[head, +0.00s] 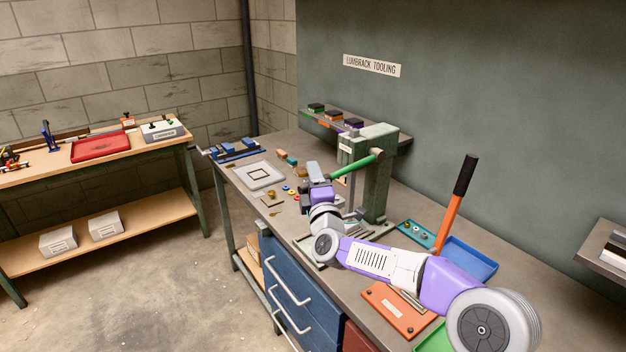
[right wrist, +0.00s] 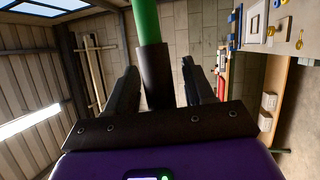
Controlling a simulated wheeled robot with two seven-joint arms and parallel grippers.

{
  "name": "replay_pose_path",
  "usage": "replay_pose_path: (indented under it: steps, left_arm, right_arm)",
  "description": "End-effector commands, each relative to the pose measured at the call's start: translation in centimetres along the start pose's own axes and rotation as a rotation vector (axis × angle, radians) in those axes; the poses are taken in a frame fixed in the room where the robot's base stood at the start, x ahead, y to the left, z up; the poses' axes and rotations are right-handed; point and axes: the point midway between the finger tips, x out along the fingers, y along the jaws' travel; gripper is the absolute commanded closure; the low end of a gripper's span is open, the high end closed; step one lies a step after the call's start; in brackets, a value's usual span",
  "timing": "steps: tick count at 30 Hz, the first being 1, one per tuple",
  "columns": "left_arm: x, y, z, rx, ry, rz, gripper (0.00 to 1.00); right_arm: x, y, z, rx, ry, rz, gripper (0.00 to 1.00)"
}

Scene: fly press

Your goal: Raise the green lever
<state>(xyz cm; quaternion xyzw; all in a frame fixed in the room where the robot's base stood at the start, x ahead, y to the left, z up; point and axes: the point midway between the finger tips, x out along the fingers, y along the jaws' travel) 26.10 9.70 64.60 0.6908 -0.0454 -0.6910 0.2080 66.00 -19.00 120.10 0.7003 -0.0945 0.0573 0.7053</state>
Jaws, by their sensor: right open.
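The green lever (head: 358,165) sticks out toward the lower left from the pale green press (head: 378,170) on the workbench. In the right wrist view the green lever (right wrist: 145,22) ends in a dark sleeve between my right gripper's two fingers. My right gripper (head: 317,174) is open, with its fingers on either side of the lever's end. In the right wrist view a gap shows on each side of the sleeve, so the fingers look apart from it. My left gripper is in neither view.
An orange lever (head: 448,222) with a black grip stands right of the press, behind my right arm. A blue tray (head: 468,258) and an orange plate (head: 394,311) lie near it. A white square plate (head: 259,175) and small parts lie left on the workbench (head: 296,145).

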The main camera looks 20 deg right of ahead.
Motion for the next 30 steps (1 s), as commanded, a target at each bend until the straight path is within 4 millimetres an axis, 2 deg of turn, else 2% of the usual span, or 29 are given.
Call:
replay_pose_path:
  steps: [6, 15, 17, 25, 30]
  left_arm:
    - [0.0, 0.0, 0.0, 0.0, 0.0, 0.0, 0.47]
    - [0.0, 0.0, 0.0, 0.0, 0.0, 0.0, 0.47]
    - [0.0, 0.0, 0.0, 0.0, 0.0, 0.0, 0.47]
    - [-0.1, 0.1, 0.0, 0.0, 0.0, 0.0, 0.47]
    - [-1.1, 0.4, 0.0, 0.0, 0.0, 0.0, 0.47]
  right_arm:
    - [0.0, 0.0, 0.0, 0.0, 0.0, -0.001, 0.47]
    - [0.0, 0.0, 0.0, 0.0, 0.0, -0.001, 0.93]
    - [0.0, 0.0, 0.0, 0.0, 0.0, -0.001, 1.0]
    - [0.0, 0.1, 0.0, 0.003, -0.001, -0.002, 1.0]
    - [0.2, 0.9, -0.1, 0.027, -0.005, -0.013, 1.0]
